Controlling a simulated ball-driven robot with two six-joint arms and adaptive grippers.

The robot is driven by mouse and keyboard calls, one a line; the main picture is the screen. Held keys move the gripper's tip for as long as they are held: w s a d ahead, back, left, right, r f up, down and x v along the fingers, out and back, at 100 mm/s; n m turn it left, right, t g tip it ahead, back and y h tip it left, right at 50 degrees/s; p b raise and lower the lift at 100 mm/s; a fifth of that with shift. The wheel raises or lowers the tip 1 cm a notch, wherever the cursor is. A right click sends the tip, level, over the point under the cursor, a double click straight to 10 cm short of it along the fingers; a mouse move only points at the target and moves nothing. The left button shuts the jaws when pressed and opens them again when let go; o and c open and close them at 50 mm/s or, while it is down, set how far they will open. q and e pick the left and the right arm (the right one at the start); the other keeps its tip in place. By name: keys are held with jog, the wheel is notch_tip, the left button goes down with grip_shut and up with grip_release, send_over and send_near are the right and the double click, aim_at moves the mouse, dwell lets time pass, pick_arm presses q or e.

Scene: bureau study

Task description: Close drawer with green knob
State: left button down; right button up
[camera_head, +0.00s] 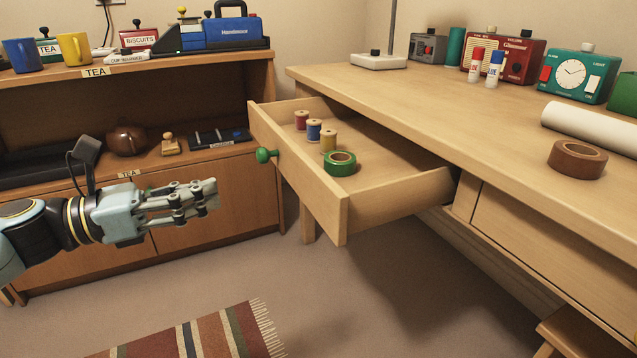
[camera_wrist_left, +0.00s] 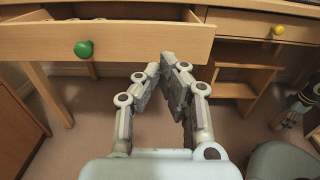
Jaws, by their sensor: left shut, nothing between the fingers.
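The drawer (camera_head: 305,187) with the green knob (camera_head: 267,155) is pulled well out of the wooden desk. Spools of thread (camera_head: 314,131) and a green tape roll (camera_head: 340,164) lie inside it. In the left wrist view the drawer front (camera_wrist_left: 140,42) spans the upper left, with its green knob (camera_wrist_left: 84,49) left of the fingers. My left gripper (camera_head: 212,192) is shut and empty, left of the drawer front and a little below the knob, apart from it. It also shows in the left wrist view (camera_wrist_left: 172,62). My right gripper does not show clearly enough to read.
The desk top (camera_head: 440,105) holds a brown tape roll (camera_head: 577,159), glue sticks, radios and a clock. A low cabinet (camera_head: 215,200) with a teapot stands behind my left arm. A drawer with a yellow knob (camera_wrist_left: 278,30) is closed. A striped rug (camera_head: 205,335) lies on open floor.

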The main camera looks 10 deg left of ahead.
aim_at(306, 171)
pick_arm(q)
jog(key=p+x, duration=0.1)
jog(key=x, duration=1.1)
jog(key=shift+w+d, duration=0.1)
jog(key=shift+w+d+f, duration=0.1)
jog(key=shift+w+d, duration=0.2)
jog(key=shift+d, duration=0.1)
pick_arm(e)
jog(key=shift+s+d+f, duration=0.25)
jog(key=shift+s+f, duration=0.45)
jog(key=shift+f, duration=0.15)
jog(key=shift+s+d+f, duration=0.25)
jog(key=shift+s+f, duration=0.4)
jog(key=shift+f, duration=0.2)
